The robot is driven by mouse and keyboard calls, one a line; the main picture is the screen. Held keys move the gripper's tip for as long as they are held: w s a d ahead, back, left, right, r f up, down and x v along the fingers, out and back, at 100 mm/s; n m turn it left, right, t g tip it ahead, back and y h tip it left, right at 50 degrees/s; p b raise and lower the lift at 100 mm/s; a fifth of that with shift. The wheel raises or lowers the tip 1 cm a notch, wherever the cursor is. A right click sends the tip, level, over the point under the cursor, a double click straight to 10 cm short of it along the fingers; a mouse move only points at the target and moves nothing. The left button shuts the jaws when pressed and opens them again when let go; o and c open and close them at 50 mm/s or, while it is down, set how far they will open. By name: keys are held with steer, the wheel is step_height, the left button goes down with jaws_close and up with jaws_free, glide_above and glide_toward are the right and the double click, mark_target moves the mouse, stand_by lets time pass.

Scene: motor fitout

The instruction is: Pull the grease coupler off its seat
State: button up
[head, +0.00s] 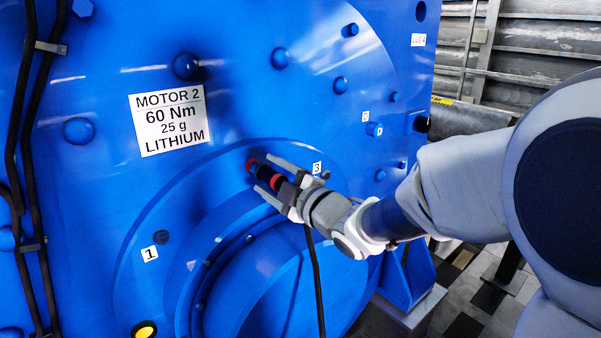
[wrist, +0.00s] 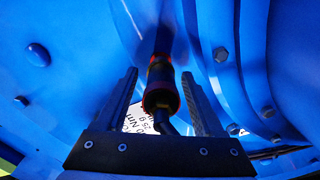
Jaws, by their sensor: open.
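The grease coupler (head: 263,173) is a dark cylinder with red bands, at the blue motor face just left of the label "3". In the wrist view the coupler (wrist: 160,92) points away from me toward the blue surface, and its far end meets a dark part there. My gripper (head: 268,176) is around the coupler, one finger on each side. In the wrist view the gripper (wrist: 160,76) shows visible gaps between both fingers and the coupler, so it is open. The exact seat contact is hard to make out.
The blue motor (head: 230,90) fills most of the head view, with several protruding bolts. A white label (head: 170,119) reads "MOTOR 2, 60 Nm, 25 g, LITHIUM". A black hose (head: 316,280) hangs below my gripper. Dark cables (head: 30,150) run down the left side.

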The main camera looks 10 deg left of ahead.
mark_target(280, 183)
steer(key=shift+b+x, duration=0.35)
steer(key=shift+x, duration=1.05)
steer(key=shift+b, duration=0.7)
stand_by(0.3)
jaws_close()
steer(key=shift+f, duration=0.1)
stand_by(1.3)
steer(key=shift+b+v, duration=0.85)
steer(key=shift+v, duration=2.2)
steer(key=shift+d, duration=0.1)
steer(key=v, duration=0.2)
steer(key=shift+s+d, duration=0.15)
steer(key=shift+d, duration=0.05)
steer(key=b+v, duration=0.2)
steer(key=v, duration=1.7)
steer(key=shift+d, duration=0.15)
